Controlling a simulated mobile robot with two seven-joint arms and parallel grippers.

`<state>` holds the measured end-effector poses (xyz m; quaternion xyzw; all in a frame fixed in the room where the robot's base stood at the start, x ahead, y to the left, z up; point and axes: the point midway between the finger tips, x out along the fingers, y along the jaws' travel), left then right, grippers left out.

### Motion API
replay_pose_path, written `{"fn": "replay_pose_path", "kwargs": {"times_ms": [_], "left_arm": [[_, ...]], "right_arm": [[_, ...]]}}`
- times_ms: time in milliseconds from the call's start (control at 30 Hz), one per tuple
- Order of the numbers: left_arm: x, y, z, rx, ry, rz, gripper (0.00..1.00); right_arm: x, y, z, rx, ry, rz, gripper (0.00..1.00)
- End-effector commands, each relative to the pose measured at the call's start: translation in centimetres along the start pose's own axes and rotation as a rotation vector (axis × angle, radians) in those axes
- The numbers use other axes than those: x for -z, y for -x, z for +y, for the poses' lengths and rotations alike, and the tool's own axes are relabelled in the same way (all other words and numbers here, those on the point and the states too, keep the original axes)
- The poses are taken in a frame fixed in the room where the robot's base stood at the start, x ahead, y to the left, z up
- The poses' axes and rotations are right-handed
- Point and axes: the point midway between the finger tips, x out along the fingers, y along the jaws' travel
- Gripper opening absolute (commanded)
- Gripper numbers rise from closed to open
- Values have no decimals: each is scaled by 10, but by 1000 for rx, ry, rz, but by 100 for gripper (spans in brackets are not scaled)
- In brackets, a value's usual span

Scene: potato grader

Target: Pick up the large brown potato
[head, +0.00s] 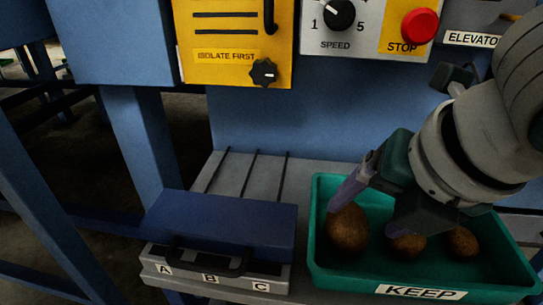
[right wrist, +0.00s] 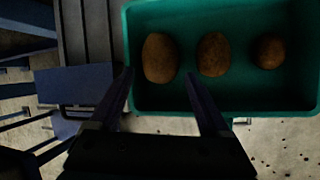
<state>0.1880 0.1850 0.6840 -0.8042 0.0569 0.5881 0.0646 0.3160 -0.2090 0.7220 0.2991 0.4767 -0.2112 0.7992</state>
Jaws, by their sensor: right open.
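The large brown potato (head: 347,229) is the leftmost of three potatoes in the green KEEP crate (head: 318,245). It also shows in the right wrist view (right wrist: 160,57), between the lines of the two fingers. A middle potato (head: 407,244) and a smaller right potato (head: 462,242) lie beside it, apart. My right gripper (head: 366,214) is open and empty, reaching down over the crate. One finger is at the large potato's upper left, the other overlaps the middle potato's top in the head view. Whether they touch I cannot tell. My left gripper is out of view.
A dark blue box (head: 232,217) with a black handle stands left of the crate, behind labels A, B and C. A grey slotted shelf (head: 238,172) lies behind it. The blue machine front above carries a yellow panel (head: 236,35), a speed knob and a red STOP button (head: 419,26).

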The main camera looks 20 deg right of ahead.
Motion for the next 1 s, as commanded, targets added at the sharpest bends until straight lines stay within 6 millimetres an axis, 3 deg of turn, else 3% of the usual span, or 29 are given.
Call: {"fn": "replay_pose_path", "kwargs": {"times_ms": [400,667,1000], "left_arm": [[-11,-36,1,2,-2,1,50],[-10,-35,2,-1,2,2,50],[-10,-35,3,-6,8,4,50]], "right_arm": [[-1,-55,-2,-1,-2,0,81],[-2,-56,-1,-1,0,0,81],[-2,-56,-1,0,-1,0,44]]}}
